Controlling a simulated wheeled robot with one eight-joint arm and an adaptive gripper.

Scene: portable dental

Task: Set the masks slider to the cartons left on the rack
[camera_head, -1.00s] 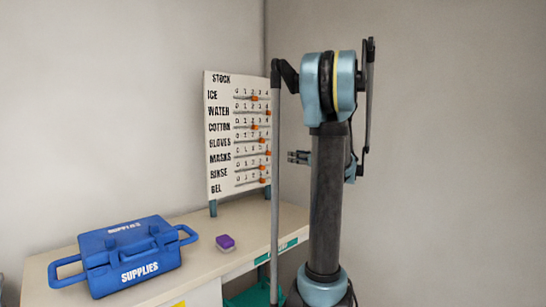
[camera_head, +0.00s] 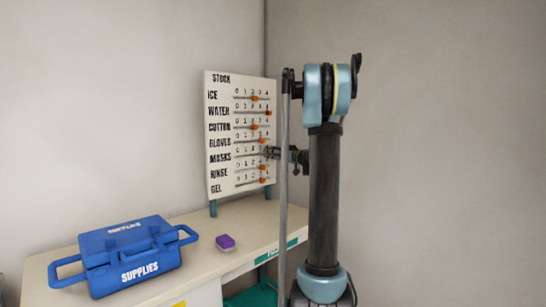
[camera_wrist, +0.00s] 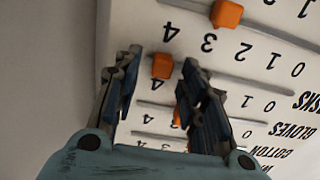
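The white STOCK board (camera_head: 222,88) stands on the table with labelled rows of orange sliders. The masks slider (camera_wrist: 162,66) is an orange knob near the 4 end of its row; the wrist view shows the board upside down. My gripper (camera_wrist: 161,58) is open, with one finger on each side of that knob; I cannot tell whether either touches it. In the head view my gripper (camera_head: 268,153) is at the board's right edge and hides the knob. I can make out no rack of mask cartons.
Another orange knob (camera_wrist: 228,13), on the neighbouring rinse row, sits close by. A blue SUPPLIES case (camera_head: 128,257) and a small purple-topped block (camera_head: 225,242) are on the table (camera_head: 205,262). A green object (camera_head: 258,294) shows below the table. Walls stand behind.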

